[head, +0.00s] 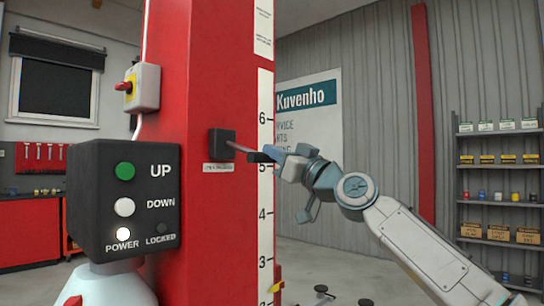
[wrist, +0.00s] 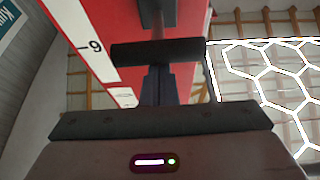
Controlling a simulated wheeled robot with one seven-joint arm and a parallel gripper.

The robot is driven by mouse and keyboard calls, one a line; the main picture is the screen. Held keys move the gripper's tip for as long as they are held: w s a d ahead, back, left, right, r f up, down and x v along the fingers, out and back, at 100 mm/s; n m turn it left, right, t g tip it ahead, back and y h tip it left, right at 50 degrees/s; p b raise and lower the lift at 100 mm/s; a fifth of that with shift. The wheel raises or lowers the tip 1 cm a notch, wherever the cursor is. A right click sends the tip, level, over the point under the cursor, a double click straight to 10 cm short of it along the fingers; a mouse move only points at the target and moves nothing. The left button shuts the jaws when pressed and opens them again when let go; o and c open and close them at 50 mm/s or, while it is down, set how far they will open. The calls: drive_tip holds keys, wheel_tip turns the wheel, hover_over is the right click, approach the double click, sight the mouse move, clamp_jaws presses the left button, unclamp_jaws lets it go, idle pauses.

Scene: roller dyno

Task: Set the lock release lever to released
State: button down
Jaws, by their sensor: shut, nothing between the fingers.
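The lock release lever has a dark square housing (head: 222,143) on the front face of the red column, with a label below it. Its thin grey arm (head: 240,148) slopes slightly down to the right, ending in a black grip (head: 258,157). In the wrist view the grip (wrist: 157,50) lies crosswise just beyond my fingertips. My gripper (head: 274,152) is shut and empty, right at the grip from the right side. Its dark fingers (wrist: 158,75) show in the wrist view, tips partly covered by the grip. I cannot tell whether they touch it.
A black control box (head: 122,198) with UP and DOWN buttons stands in front of the red column (head: 205,80), its POWER lamp lit. A yellow-and-red switch (head: 142,87) is on the column's left side. Shelves (head: 500,190) stand at the far right.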

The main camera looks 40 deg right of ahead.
drive_tip(key=shift+w+a+f+b, duration=0.1)
drive_tip(key=shift+f+b, duration=0.25)
drive_tip(key=shift+f, duration=0.35)
wheel_tip(320, 180, up, 5)
drive_tip(key=s+p, duration=0.1)
drive_tip(key=p, duration=0.2)
drive_tip(key=f+b+v, duration=0.1)
drive_tip(key=f+v, duration=0.1)
drive_tip(key=v, duration=0.8)
drive_tip(key=shift+w+b, duration=0.15)
drive_tip(key=shift+b, duration=0.2)
